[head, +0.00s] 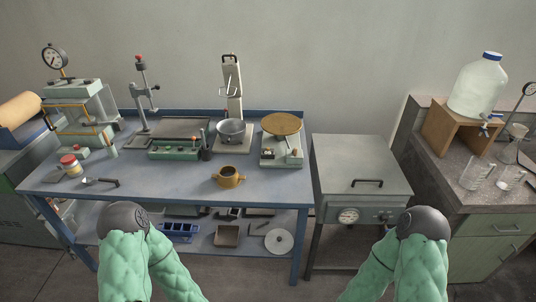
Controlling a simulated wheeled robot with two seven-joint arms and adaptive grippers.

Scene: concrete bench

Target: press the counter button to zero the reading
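A device with a round brass-coloured disc (281,123) on top stands at the right end of the blue bench. On its pale front are a small dark part (267,154) and a white block (294,156) with a thin upright rod. These are too small for me to tell which is the counter or its button, and no reading is legible. My two green arms come in from the bottom edge, and their dark rounded joints show in front of the bench. Neither gripper shows in the head view.
A brass mug (228,177) stands in front of the device on the blue bench (165,194). A grey bowl (232,131) on a stand and a green apparatus (176,152) are to the left. A grey box with a dial (362,168) adjoins the right.

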